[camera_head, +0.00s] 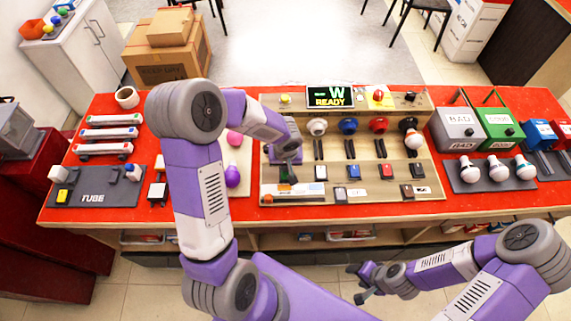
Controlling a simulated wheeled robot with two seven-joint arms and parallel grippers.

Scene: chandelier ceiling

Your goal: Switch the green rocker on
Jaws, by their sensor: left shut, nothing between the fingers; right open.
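The green rocker (290,178) is at the left end of the switch row on the beige panel (435,185). Only a little of it shows, and I cannot tell which way it is tipped. My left gripper (286,176) is shut and empty, right over the green rocker, hiding most of it. I cannot tell whether the fingertips touch it. My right gripper (359,284) is open and empty, low in front of the table, away from the panel.
A white rocker (320,172), a blue rocker (353,172) and a red rocker (386,171) continue the row rightward. Bulbs and a display reading "READY" (330,97) stand behind. Bins (458,128) and a bulb tray (460,184) are right; tubes (110,120) are left.

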